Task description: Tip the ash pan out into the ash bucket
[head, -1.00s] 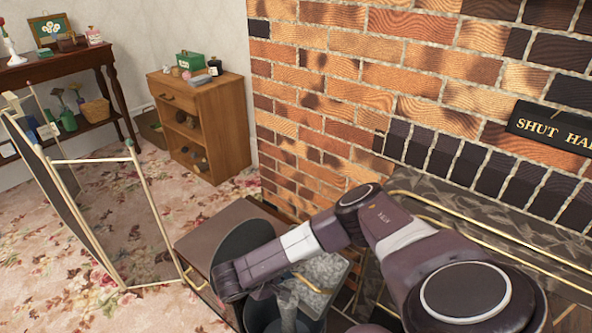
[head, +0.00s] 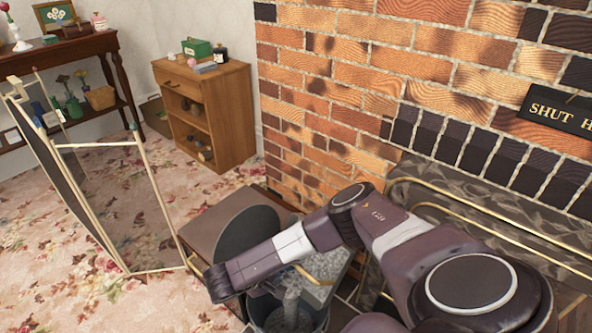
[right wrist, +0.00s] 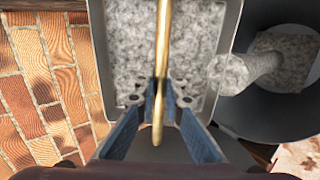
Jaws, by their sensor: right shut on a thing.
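The ash pan (head: 343,268) is tilted over the ash bucket (head: 318,322), with speckled grey ash in it. In the right wrist view the pan (right wrist: 229,30) lies below my fingers, and ash (right wrist: 130,55) still covers much of its floor. A grey stream of ash (head: 291,305) runs from the pan's side into the dark bucket, also seen in the right wrist view (right wrist: 265,118). My right gripper (right wrist: 161,98) is shut on the pan's thin brass handle (right wrist: 163,40). In the head view my arm partly hides pan and bucket. My left gripper is out of view.
A dark round disc (head: 246,228) stands upright by a brown box (head: 205,228), close to my right wrist. A folding mesh screen (head: 120,195) stands at left. The brick wall (head: 330,100) rises close behind. Flowered carpet (head: 60,240) is open at left.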

